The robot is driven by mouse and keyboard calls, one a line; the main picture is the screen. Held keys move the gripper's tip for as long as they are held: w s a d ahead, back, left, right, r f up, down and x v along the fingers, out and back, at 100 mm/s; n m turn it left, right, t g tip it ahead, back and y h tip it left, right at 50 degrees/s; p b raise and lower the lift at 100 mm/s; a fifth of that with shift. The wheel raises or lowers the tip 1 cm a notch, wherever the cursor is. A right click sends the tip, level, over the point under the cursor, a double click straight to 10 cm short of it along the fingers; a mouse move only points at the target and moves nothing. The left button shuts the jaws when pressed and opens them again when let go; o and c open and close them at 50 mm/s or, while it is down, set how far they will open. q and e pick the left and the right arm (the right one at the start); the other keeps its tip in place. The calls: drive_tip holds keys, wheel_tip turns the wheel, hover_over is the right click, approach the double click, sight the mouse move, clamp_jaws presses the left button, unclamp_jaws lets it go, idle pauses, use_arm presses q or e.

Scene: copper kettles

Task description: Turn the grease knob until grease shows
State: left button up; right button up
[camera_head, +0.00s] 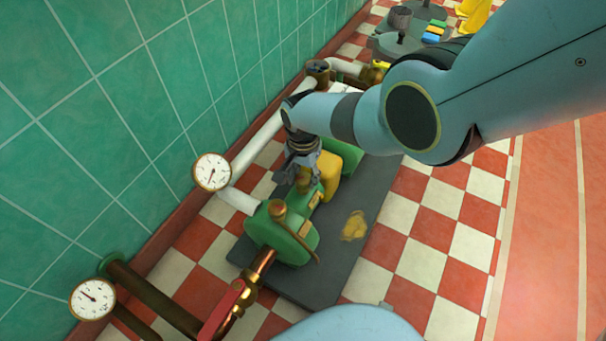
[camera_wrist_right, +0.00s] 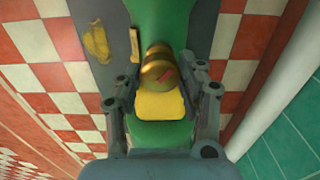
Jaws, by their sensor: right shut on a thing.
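The brass grease knob (camera_wrist_right: 160,70), with a red mark on its face, sits between the fingers of my right gripper (camera_wrist_right: 160,78) in the right wrist view. In the head view my right gripper (camera_head: 303,177) comes down from above onto the green pump (camera_head: 285,236) and is shut on the knob, which is mostly hidden there. A yellow block-shaped part (camera_head: 329,176) is just behind the gripper; it also shows below the knob in the wrist view (camera_wrist_right: 160,106). I see no fresh grease at the knob. My left gripper is not in view.
A dark base plate (camera_head: 330,278) carries the pump, with a yellowish patch (camera_head: 355,226) on it. Two round gauges (camera_head: 211,172) (camera_head: 92,298) stand by the green tiled wall. A red-handled valve (camera_head: 222,312) is in front. The checkered floor at right is clear.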

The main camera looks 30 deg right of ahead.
sight(303, 177)
idle(0.5)
drive_tip(key=o, duration=1.1)
drive_tip(key=shift+o, duration=0.2)
drive_tip(key=shift+r, duration=0.1)
wheel_tip(303, 177, up, 12)
